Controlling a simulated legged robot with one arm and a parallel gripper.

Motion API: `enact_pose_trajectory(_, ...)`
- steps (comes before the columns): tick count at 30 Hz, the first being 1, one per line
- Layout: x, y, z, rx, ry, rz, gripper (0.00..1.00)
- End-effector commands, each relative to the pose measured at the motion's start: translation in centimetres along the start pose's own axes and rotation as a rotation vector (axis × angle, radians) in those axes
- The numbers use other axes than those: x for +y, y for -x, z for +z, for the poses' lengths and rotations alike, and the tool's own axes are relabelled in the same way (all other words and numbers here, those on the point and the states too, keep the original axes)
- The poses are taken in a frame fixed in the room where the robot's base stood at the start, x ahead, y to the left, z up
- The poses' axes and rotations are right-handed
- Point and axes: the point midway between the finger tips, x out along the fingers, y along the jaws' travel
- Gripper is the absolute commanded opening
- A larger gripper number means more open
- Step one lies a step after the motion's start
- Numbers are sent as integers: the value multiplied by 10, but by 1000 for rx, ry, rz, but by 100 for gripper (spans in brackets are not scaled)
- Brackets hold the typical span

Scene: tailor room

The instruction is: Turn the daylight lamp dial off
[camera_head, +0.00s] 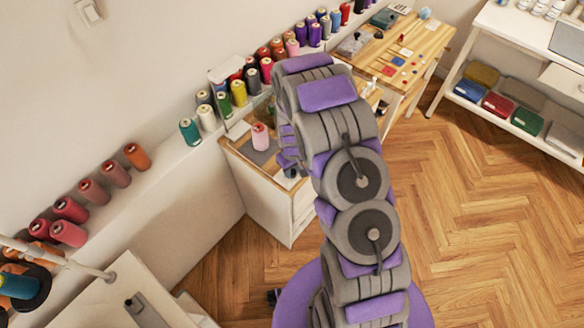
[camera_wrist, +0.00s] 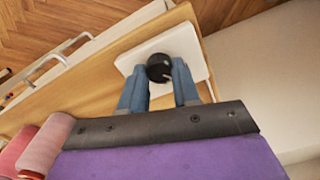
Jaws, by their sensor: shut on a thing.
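The dial is a round black knob (camera_wrist: 158,68) on a white rounded plate (camera_wrist: 190,42), seen in the wrist view near the top middle. The plate lies on a wooden tabletop (camera_wrist: 95,75). My gripper (camera_wrist: 163,78) has its two blue fingers on either side of the knob, shut on it. A small light mark shows on the knob's edge; I cannot read its setting. In the head view my gripper (camera_head: 288,162) is at the small table's right side, and my arm hides the dial. The rest of the lamp is not clearly visible.
A pink spool (camera_head: 260,136) stands on the small wooden-topped cabinet (camera_head: 265,190) left of my gripper. Several thread spools line the wall ledge (camera_head: 165,165) behind. A sewing table (camera_head: 425,40) stands beyond. The herringbone floor at right is clear.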

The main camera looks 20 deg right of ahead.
Motion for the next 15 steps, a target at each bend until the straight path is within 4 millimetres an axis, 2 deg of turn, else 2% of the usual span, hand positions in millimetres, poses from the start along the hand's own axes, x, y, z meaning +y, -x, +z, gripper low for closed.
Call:
enact_pose_trajectory(1,-2,-2,5,-14,42,-8,1)
enact_pose_trajectory(15,-2,-2,6,-14,450,-10,1)
